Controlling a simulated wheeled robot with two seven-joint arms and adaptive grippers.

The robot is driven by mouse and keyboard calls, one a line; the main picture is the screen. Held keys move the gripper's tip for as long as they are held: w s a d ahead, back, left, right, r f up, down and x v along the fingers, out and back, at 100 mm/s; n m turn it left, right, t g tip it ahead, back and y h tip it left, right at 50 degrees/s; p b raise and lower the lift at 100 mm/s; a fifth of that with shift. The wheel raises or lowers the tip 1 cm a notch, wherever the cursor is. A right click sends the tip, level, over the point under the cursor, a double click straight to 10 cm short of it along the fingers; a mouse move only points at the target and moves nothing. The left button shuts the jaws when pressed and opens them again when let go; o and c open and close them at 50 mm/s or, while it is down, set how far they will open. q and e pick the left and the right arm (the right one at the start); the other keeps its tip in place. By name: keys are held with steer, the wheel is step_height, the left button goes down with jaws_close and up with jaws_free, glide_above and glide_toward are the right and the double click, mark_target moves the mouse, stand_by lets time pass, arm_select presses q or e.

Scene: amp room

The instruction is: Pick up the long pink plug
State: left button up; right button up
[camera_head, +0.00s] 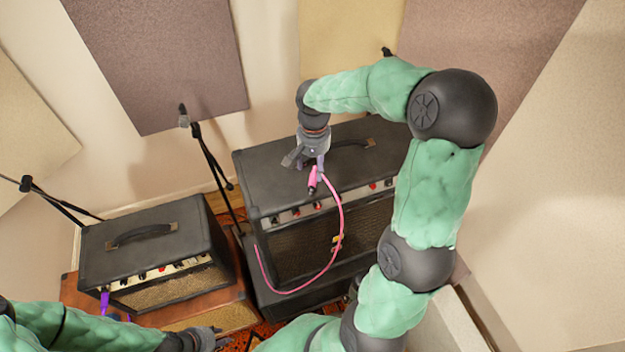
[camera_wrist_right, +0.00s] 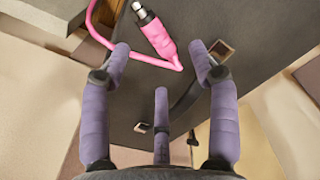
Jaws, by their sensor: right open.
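The long pink plug (camera_head: 312,182) is near the front top edge of the large black amp (camera_head: 262,172), with its pink cable curving down the amp's front. In the right wrist view the plug (camera_wrist_right: 157,36) has a pink body and a black and silver tip. It shows against the dark amp surface, between and beyond my fingertips. My right gripper (camera_head: 306,160) is open and empty, just above the plug in the head view; its purple fingers (camera_wrist_right: 160,62) are spread apart. My left gripper (camera_head: 208,339) is low at the bottom edge, its fingers too small to judge.
A smaller black amp (camera_head: 150,225) stands on a brown cabinet at left, with a purple plug (camera_head: 104,302) at its front. A microphone stand (camera_head: 212,160) rises between the amps. The large amp's handle (camera_head: 352,144) is right of my right gripper. Walls with acoustic panels (camera_head: 165,60) close off the back.

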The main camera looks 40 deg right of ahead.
mark_target(315, 178)
steer(key=shift+w+f, duration=0.1)
steer(key=shift+f, duration=0.25)
steer(key=f, duration=0.2)
steer(key=s+f+p, duration=0.1)
steer(key=f, duration=0.1)
steer(key=shift+p, duration=0.3)
steer(key=shift+w+f, duration=0.2)
steer(key=shift+f, duration=0.15)
jaws_close()
